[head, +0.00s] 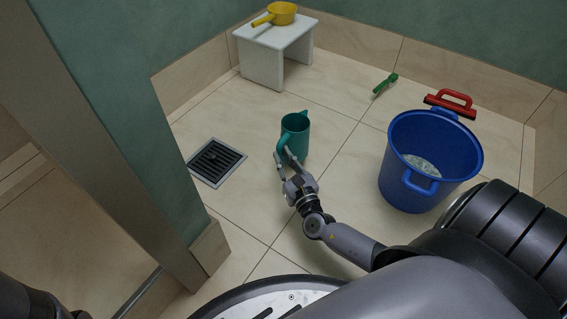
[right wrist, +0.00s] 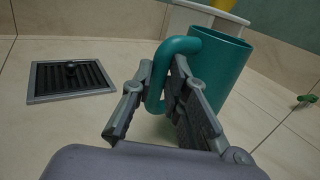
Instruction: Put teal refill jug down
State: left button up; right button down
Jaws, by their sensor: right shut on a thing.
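The teal refill jug (head: 297,134) stands upright at the middle of the tiled floor in the head view, its handle facing my right gripper. My right gripper (head: 287,165) is shut on the jug's handle. In the right wrist view the teal jug (right wrist: 222,68) shows with its handle between the two fingers of the right gripper (right wrist: 160,95). The jug's base is partly hidden by the fingers, so I cannot tell if it touches the floor. My left gripper is not in view; only a dark part of mine shows at the lower left.
A floor drain (head: 215,162) lies left of the jug. A blue bucket (head: 430,160) stands to the right, with a red-handled tool (head: 451,103) behind it. A green brush (head: 385,85) lies on the floor. A white stool (head: 262,58) bears a yellow dipper (head: 280,14). Tiles around the jug are clear.

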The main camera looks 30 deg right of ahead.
notch_tip(320, 180, down, 4)
jog(key=b, duration=0.2)
jog(key=shift+b, duration=0.3)
jog(key=shift+r, duration=0.1)
jog(key=shift+f, duration=0.2)
jog(key=c, duration=1.5)
grip_release()
jog(key=shift+c, duration=0.2)
